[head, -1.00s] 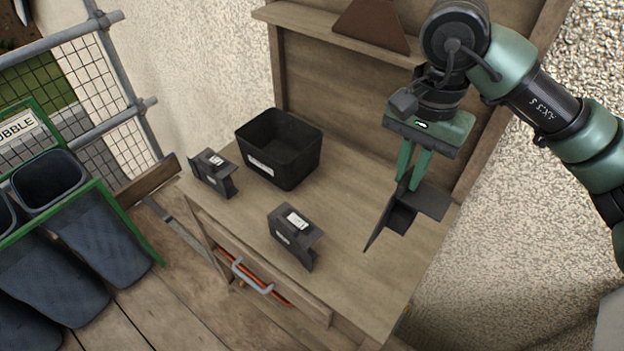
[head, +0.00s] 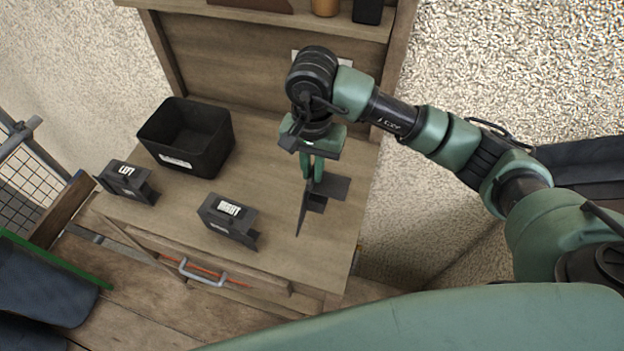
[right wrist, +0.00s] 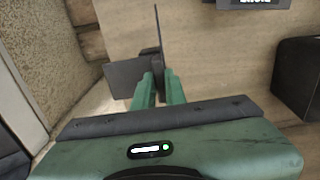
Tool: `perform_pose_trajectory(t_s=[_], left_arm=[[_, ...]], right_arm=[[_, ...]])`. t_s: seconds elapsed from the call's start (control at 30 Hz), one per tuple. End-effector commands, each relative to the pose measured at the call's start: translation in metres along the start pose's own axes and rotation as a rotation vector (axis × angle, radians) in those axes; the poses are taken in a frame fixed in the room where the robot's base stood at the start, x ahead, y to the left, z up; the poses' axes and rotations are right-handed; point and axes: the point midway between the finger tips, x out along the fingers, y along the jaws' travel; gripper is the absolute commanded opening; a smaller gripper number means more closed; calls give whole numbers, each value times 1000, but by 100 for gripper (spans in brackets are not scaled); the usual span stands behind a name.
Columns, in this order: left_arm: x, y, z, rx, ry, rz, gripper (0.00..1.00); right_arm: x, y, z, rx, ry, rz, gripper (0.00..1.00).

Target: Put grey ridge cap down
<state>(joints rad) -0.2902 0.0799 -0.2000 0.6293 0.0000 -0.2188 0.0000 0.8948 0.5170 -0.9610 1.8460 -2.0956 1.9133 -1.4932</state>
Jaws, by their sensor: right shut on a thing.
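My right gripper (head: 313,178) is shut on the dark grey ridge cap (head: 332,187), an angled piece with a flat flange and a thin upright plate. It is over the right part of the wooden bench (head: 285,255); I cannot tell whether the cap touches the top. In the right wrist view the cap (right wrist: 124,78) shows just beyond the closed fingers (right wrist: 160,84), partly hidden by them. My left gripper is not in view.
A black bin (head: 200,155) stands at the back left of the bench. Two dark labelled blocks, one at left (head: 130,185) and one near the front middle (head: 228,225), sit on the top. A drawer with a grey handle (head: 203,275) is below. A back panel rises behind.

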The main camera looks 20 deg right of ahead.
Motion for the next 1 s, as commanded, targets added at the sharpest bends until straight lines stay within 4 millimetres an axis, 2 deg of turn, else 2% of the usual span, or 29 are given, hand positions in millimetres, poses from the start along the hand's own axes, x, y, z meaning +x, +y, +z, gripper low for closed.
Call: perform_pose_trajectory(t_s=[0.1,0.27,0.5,0.87,0.9,0.97,1.0], left_arm=[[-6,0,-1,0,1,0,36],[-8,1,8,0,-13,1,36],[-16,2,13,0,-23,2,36],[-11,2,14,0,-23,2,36],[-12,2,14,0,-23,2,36],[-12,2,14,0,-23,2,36],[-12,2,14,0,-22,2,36]], right_arm=[[15,0,0,1,-2,0,0],[25,0,0,1,-1,0,0],[56,0,0,1,-2,1,0],[62,-1,0,0,2,-2,0],[61,0,0,0,1,-2,18],[61,0,0,0,1,-1,34],[61,0,0,0,1,-1,34]])
